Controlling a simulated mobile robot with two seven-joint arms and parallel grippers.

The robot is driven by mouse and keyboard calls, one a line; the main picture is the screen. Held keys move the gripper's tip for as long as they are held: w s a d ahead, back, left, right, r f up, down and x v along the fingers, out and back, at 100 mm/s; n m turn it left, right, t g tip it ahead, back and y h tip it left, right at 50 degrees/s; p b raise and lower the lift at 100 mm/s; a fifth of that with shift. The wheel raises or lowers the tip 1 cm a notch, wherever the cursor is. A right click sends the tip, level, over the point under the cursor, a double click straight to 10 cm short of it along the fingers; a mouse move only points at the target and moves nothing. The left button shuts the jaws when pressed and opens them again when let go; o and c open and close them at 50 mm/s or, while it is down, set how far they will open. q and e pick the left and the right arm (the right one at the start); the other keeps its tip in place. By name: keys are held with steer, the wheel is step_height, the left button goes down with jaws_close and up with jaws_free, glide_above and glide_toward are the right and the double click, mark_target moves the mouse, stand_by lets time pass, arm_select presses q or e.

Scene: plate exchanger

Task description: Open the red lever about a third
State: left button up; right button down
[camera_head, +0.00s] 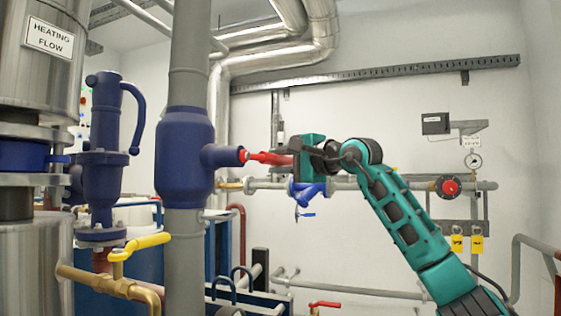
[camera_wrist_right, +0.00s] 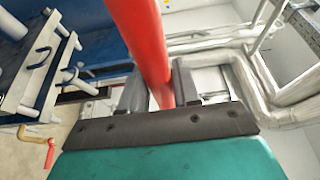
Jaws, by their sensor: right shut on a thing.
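The red lever (camera_head: 264,157) sticks out to the right from the stub of a dark blue valve body (camera_head: 185,158) on a thick grey vertical pipe in the head view. My right gripper (camera_head: 287,159) is at the lever's right-hand end and shut on it. In the right wrist view the red lever (camera_wrist_right: 151,45) runs between the two dark fingers of my right gripper (camera_wrist_right: 168,92). The lever's outer end is hidden by the gripper. My left gripper is not in view.
A yellow-handled valve (camera_head: 145,243) and a blue safety valve (camera_head: 104,150) stand left of the grey pipe. A horizontal pipe (camera_head: 385,185) with a red knob (camera_head: 449,187) runs behind my right arm.

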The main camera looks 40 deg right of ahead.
steer(key=shift+s+r+n+t+p, duration=0.15)
steer(key=shift+r+n+t+p, duration=0.35)
steer(key=shift+r+n+p, duration=0.95)
steer(key=shift+s+a+r+n+p, duration=0.15)
steer(key=shift+r+n+p, duration=0.15)
steer(key=shift+r, duration=0.25)
steer(key=shift+w+a+r+n+p, duration=0.15)
steer(key=shift+r+p, duration=0.2)
steer(key=shift+r, duration=0.2)
steer(key=shift+s+a+r+n+t+y+p, duration=0.2)
steer(key=shift+r+n+t+y+p, duration=0.15)
steer(key=shift+r+n, duration=0.2)
steer(key=shift+s+a+r+n+t+y+p, duration=0.2)
steer(key=shift+r+n+t+y+p, duration=0.1)
steer(key=shift+r+n, duration=0.25)
steer(key=shift+f, duration=0.1)
steer(key=c, duration=1)
jaws_free()
steer(key=shift+w, duration=0.1)
steer(key=shift+o, duration=0.5)
steer(key=shift+f, duration=0.15)
